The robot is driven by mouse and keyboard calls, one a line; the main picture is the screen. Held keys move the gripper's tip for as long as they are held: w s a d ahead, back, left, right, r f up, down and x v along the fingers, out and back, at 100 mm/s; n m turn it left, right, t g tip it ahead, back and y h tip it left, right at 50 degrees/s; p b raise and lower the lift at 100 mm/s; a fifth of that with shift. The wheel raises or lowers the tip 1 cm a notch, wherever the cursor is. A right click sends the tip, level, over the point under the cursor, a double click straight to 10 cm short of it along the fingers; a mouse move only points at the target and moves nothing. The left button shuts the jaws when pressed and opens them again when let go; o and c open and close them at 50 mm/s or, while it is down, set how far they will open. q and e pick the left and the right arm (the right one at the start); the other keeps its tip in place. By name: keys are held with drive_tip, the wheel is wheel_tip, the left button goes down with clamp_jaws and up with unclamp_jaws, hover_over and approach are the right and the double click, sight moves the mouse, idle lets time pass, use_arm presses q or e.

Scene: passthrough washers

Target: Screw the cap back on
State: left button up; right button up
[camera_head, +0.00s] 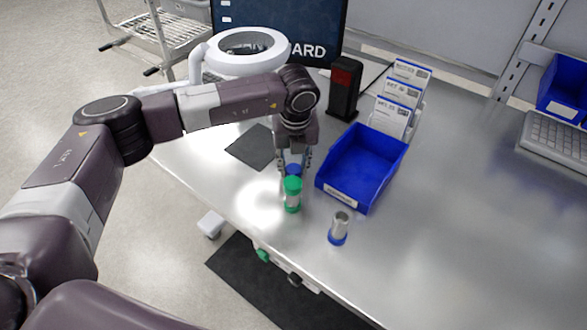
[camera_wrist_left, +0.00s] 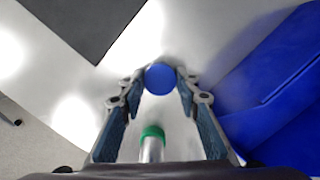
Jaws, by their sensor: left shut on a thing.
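My left gripper (camera_head: 294,167) is shut on a blue cap (camera_head: 293,170) just above the steel table. In the left wrist view the round blue cap (camera_wrist_left: 160,78) sits between the two fingertips of the left gripper (camera_wrist_left: 160,82). A green-capped container (camera_head: 292,194) stands upright in front of the gripper. Its green top (camera_wrist_left: 153,132) also shows low between the fingers in the wrist view. A grey container with a blue base (camera_head: 339,230) stands upright to the right, its top showing no cap. My right gripper is not in view.
A blue bin (camera_head: 333,187) stands close to the right of the gripper. Behind are a black device with a red panel (camera_head: 344,88), a card rack (camera_head: 400,98), a white ring lamp (camera_head: 247,50) and a dark mat (camera_head: 252,147).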

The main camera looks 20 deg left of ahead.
sight(294, 169)
use_arm(q)
drive_tip(key=shift+r, duration=0.15)
drive_tip(key=shift+r+b, duration=0.3)
drive_tip(key=shift+r, duration=0.4)
wheel_tip(294, 169, up, 18)
drive_tip(key=b, duration=0.4)
drive_tip(key=shift+r, duration=0.15)
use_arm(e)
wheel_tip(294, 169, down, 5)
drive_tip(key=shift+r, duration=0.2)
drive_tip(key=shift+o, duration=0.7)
